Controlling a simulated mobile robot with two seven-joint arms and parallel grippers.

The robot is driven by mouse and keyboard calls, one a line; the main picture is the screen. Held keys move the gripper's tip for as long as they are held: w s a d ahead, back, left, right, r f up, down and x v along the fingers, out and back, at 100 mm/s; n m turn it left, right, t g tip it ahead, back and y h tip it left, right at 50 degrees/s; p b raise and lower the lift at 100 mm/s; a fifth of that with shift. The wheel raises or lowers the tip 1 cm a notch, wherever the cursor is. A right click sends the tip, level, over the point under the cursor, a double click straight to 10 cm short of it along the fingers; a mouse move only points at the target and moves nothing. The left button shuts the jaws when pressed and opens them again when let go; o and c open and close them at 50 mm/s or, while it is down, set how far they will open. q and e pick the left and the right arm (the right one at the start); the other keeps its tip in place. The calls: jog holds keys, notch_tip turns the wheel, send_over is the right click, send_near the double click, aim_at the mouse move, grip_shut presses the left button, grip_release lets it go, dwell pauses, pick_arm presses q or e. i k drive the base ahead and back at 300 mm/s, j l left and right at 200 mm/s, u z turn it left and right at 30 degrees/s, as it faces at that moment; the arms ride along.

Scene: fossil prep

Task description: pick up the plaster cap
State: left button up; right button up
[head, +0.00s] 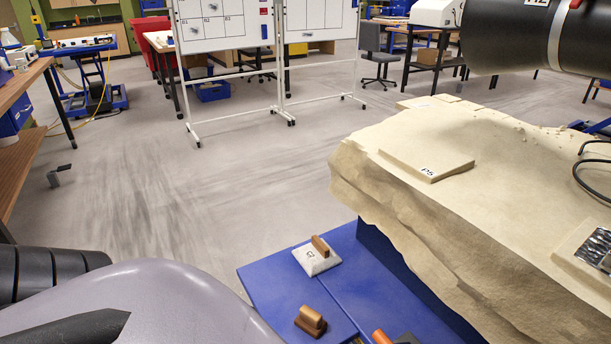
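A small white block with a wooden handle on top (316,258) sits upright on the blue platform (268,283) at the lower middle of the head view; it bears a small dark mark. A flat cream slab marked P5 (427,165) lies on top of the large pale rock-like block (390,215) at the right. Either could be the plaster cap; I cannot tell which. Nothing is touching the white block except the platform. Neither of my grippers is in view.
A brown wooden-handled tool (310,321) and an orange-handled item (381,337) lie on the platform. A large black cylinder (525,35) hangs at the upper right. Whiteboards on a wheeled stand (222,22) stand behind. Open floor (230,170) lies between.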

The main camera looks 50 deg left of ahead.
aim_at(316, 257)
jog(key=u, duration=1.45)
jog(key=k+z, duration=0.1)
jog(key=k, duration=0.5)
jog(key=z, duration=1.15)
jog(key=j+z, duration=0.1)
jog(key=z, duration=0.9)
jog(key=j, duration=0.8)
jog(key=k+j, duration=0.15)
jog(key=j, duration=1.45)
